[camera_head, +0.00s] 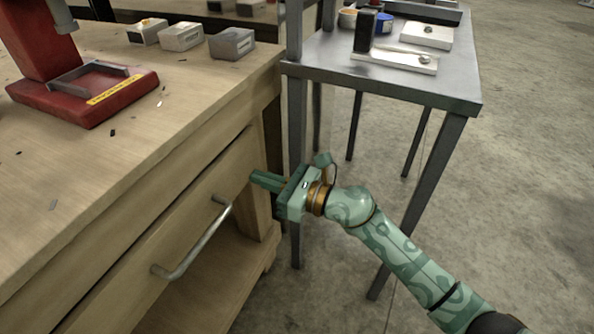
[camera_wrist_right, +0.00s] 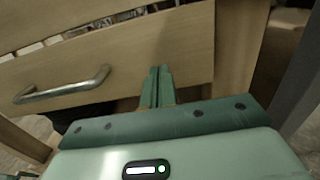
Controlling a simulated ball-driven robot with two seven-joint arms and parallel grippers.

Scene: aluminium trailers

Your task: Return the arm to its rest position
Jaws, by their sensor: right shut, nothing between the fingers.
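My right arm (camera_head: 400,256), green and patterned, comes in from the lower right of the head view. Its right gripper (camera_head: 254,175) points left, close to the right end of the wooden drawer front (camera_head: 190,222). The fingers also show in the right wrist view (camera_wrist_right: 158,82), pressed together with nothing between them. The drawer's metal handle (camera_head: 192,248) is below and left of the fingers, apart from them; it also shows in the right wrist view (camera_wrist_right: 64,88). I cannot tell whether the fingertips touch the drawer front. My left gripper is out of view.
The drawer stands slightly open under the wooden bench (camera_head: 150,120). A red machine base (camera_head: 85,92) and several small grey blocks stand on the bench. A grey metal table (camera_head: 385,78) with small items stands behind my gripper, its legs near my arm. The floor at right is open.

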